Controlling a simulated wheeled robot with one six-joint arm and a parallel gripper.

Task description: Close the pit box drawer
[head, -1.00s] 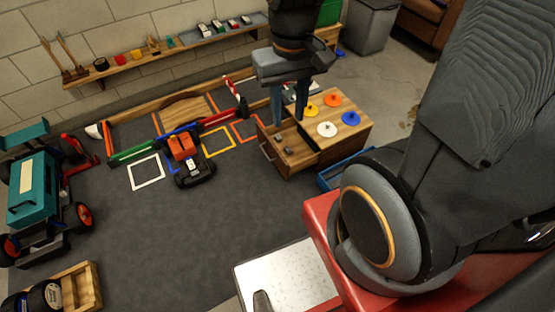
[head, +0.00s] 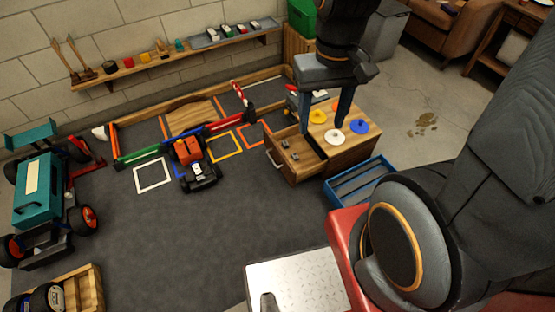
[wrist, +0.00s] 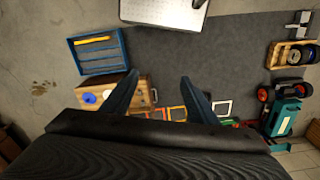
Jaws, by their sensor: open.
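The wooden pit box (head: 352,152) stands on the floor with coloured round pieces on top. Its drawer (head: 290,168) is pulled out to the left, with small grey items inside and a handle on its front. My gripper (head: 324,128) is open and empty, pointing down, with its dark blue fingers in front of the box top in the head view. Whether they touch it I cannot tell. In the wrist view the pit box (wrist: 98,105) and drawer (wrist: 145,90) show near the left finger, partly hidden by it and the gripper body.
A blue crate (head: 358,184) stands at the box's front right. An orange-and-black car (head: 194,160) sits left of the drawer by coloured floor squares. A teal buggy (head: 45,195) is far left. The grey mat in front of the drawer is clear.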

